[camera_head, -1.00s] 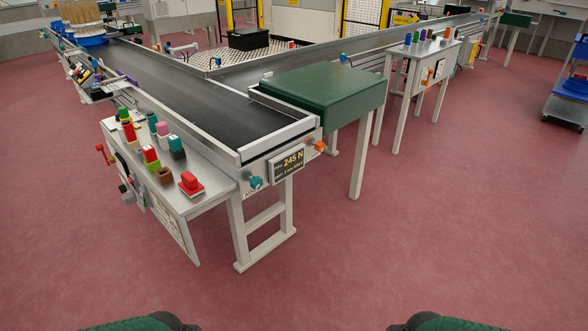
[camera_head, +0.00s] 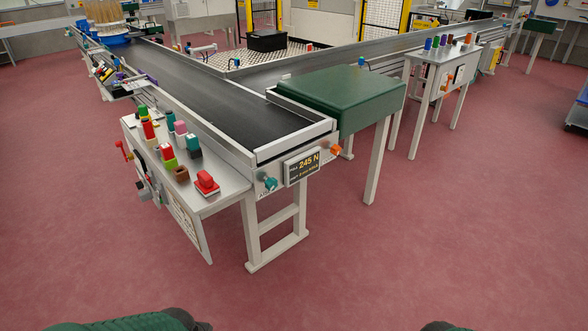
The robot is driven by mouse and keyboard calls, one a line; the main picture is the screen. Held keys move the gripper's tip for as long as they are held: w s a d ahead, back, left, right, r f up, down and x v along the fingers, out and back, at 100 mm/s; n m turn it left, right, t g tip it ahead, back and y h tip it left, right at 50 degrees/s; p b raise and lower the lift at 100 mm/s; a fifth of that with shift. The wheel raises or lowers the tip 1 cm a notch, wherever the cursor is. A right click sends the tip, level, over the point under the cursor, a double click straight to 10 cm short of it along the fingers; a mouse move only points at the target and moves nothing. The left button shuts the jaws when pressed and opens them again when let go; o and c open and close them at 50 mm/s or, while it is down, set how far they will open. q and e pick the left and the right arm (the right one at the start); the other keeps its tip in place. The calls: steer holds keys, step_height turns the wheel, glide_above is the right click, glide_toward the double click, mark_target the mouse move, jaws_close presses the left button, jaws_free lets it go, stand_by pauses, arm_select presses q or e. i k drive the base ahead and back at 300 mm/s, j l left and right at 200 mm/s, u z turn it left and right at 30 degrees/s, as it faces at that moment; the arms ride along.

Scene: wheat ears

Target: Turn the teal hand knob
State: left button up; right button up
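The teal hand knob (camera_head: 270,184) sits on the end face of the conveyor (camera_head: 235,110), left of a display panel (camera_head: 302,167) reading 245 N. An orange knob (camera_head: 335,150) is on the same end face, right of the panel. Dark green rounded parts of my own arms show at the bottom edge, left and right of the middle. Neither gripper is in the picture, and nothing of mine touches the knob.
A side table (camera_head: 215,198) with several coloured buttons and a red button (camera_head: 206,183) adjoins the conveyor on the left. A green-topped table (camera_head: 340,95) stands at its right. The red floor (camera_head: 400,260) in front is clear.

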mark_target(271, 183)
steer(key=i+l+z, duration=0.15)
steer(key=i+l, duration=0.7)
